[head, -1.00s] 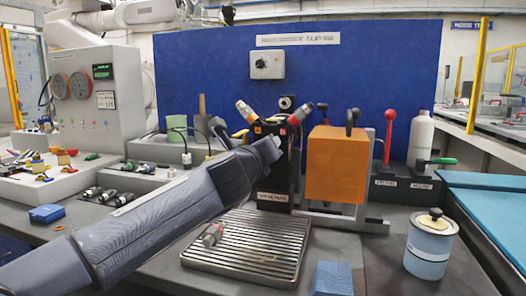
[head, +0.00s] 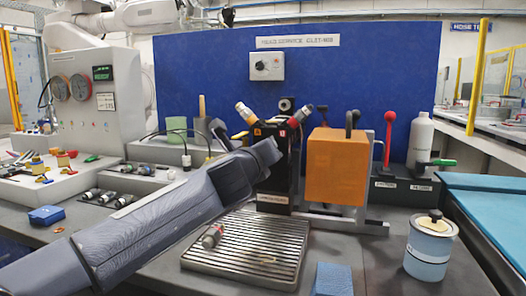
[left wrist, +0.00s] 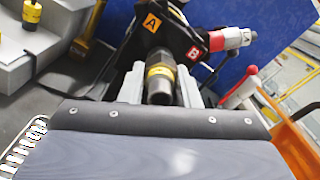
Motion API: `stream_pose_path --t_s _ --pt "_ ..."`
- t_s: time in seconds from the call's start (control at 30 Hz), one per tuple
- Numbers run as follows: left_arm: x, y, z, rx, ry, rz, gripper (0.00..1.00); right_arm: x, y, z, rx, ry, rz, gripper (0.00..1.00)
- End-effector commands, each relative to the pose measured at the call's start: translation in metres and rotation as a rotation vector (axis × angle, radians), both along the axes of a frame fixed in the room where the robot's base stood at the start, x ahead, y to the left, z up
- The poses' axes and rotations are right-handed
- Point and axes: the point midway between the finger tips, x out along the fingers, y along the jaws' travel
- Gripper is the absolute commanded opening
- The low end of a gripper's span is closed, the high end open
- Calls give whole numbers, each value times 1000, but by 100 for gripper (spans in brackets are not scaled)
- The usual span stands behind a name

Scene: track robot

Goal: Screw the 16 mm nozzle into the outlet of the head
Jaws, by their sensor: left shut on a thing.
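The head (head: 294,160) is a black block marked A and B, standing behind the ribbed tray in the head view. A yellow fitting (head: 245,113) angles up to its left, a red one (head: 302,114) up to its right. In the left wrist view my left gripper (left wrist: 160,88) is shut on a dark grey nozzle (left wrist: 158,90) with a yellow band, in front of the head (left wrist: 180,38) below label A. The thread is hidden, so I cannot tell whether it is engaged. In the head view the fingertips are hidden. My right gripper is not in view.
A ribbed metal tray (head: 232,268) holds a red-banded metal fitting (head: 213,236) and a small ring (head: 267,259). An orange block (head: 336,170) stands right of the head. A blue block (head: 333,279) and a lidded pot (head: 430,250) are at the front right.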

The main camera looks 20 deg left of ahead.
Motion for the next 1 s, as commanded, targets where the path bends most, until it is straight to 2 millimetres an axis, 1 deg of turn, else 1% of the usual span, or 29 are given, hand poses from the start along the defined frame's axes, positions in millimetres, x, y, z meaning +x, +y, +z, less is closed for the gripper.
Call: stream_pose_path --t_s 0.17,0.2,0.23,0.37,1.0 --pt "0 0 0 0 0 0 2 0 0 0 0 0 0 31" --pt "0 0 0 1 -1 1 0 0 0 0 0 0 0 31" --pt "0 0 1 5 -1 1 0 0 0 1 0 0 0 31" --pt "0 0 3 75 -2 1 0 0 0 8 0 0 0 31" --pt "0 0 3 718 -23 0 0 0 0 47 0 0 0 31"
